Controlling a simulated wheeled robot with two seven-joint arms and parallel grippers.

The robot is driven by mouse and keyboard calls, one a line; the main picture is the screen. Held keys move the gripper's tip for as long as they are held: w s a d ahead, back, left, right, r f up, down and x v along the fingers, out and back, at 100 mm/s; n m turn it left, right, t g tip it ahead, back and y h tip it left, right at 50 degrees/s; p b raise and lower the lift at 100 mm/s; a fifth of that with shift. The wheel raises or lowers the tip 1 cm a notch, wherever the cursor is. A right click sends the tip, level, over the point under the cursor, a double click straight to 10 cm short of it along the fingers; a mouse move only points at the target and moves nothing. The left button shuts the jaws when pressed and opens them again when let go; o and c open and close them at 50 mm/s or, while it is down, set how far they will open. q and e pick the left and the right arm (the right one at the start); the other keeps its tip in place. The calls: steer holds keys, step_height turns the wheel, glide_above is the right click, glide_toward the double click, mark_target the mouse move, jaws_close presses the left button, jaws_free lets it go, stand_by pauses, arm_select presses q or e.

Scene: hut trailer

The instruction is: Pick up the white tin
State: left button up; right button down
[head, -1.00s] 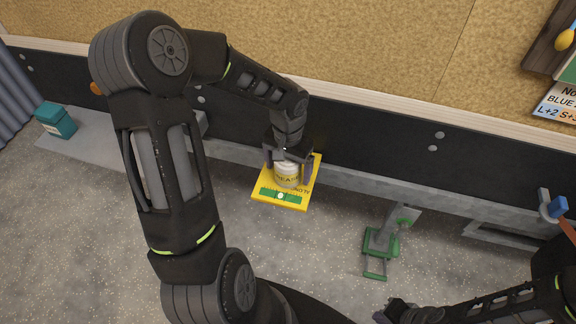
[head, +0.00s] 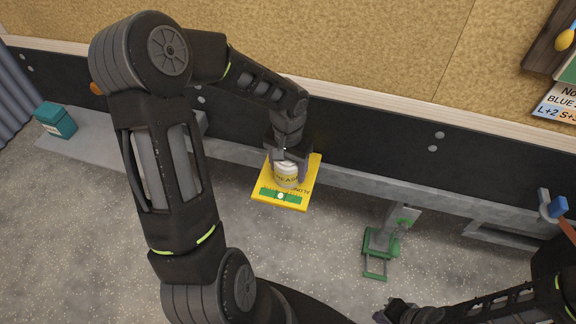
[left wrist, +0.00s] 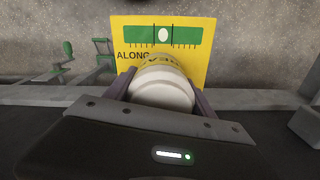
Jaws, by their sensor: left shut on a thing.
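The white tin (head: 287,172) has a yellowish label band with dark letters, partly readable. It is at the yellow board (head: 272,202) with a green strip and a white oval, below the dark wall panel. My left gripper (head: 287,167) is shut on the tin, one finger on each side. In the left wrist view the tin (left wrist: 162,92) shows its pale end between the two fingers, with the yellow board (left wrist: 202,58) beyond it. I cannot tell whether the tin touches the board. My right gripper (head: 396,312) is low at the right; its jaws are unclear.
A green and grey jack-like device (head: 381,243) stands right of the board. A teal box (head: 56,121) sits on the grey ledge at far left. A blue-topped fitting (head: 556,207) is at far right. The speckled floor in front is mostly clear.

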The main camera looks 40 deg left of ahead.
arm_select(q)
jaws_close()
step_height(320, 180, up, 10)
steer(key=shift+r+p, duration=0.1)
steer(key=shift+p, duration=0.35)
stand_by(0.6)
